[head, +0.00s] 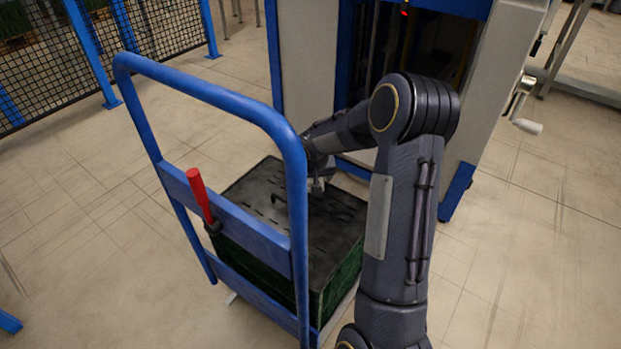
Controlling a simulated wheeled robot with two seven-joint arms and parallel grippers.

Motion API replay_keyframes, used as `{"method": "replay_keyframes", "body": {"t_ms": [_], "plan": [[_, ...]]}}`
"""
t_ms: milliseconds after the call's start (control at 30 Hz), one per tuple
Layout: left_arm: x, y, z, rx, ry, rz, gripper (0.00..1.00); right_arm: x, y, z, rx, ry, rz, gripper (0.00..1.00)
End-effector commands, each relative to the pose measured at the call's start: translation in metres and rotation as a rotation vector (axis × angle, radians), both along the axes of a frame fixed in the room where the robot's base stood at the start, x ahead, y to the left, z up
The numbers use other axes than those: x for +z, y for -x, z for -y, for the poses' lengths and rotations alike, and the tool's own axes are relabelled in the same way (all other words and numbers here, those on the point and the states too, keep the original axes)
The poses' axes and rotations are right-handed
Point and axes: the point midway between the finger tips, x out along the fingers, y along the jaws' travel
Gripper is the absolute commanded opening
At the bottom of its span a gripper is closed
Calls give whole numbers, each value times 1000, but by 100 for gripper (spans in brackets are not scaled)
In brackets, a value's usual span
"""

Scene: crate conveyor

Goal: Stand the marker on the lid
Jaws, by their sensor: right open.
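A red stick-like marker (199,194) with a dark lower end is at the blue crossbar of the cart, leaning slightly; it overlaps the bar, and I cannot tell how it is held. The dark slotted lid (340,213) lies flat on a green crate (340,277) on the cart. A small dark hooked piece stands up from the lid's middle. My right gripper (318,187) is open over the back part of the lid, to the right of the marker and apart from it. My left gripper is out of view.
The cart's blue tubular handle (215,93) rises between me and the lid. A grey and blue machine (308,60) with a crank (524,115) stands behind. A mesh fence (60,60) is at the back left. Tiled floor is clear at left and right.

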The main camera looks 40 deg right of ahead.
Motion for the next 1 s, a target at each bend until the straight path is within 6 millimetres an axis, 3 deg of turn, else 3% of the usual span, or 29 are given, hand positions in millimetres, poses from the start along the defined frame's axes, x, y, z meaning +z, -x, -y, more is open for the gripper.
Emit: {"method": "replay_keyframes", "body": {"t_ms": [167,600,800,1000], "plan": [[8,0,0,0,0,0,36,16,3,-2,0,1,3,87],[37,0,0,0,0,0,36,98,33,-19,1,0,2,87],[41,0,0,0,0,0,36,113,39,-22,0,0,1,87],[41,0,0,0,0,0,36,114,41,-22,0,0,0,87]]}}
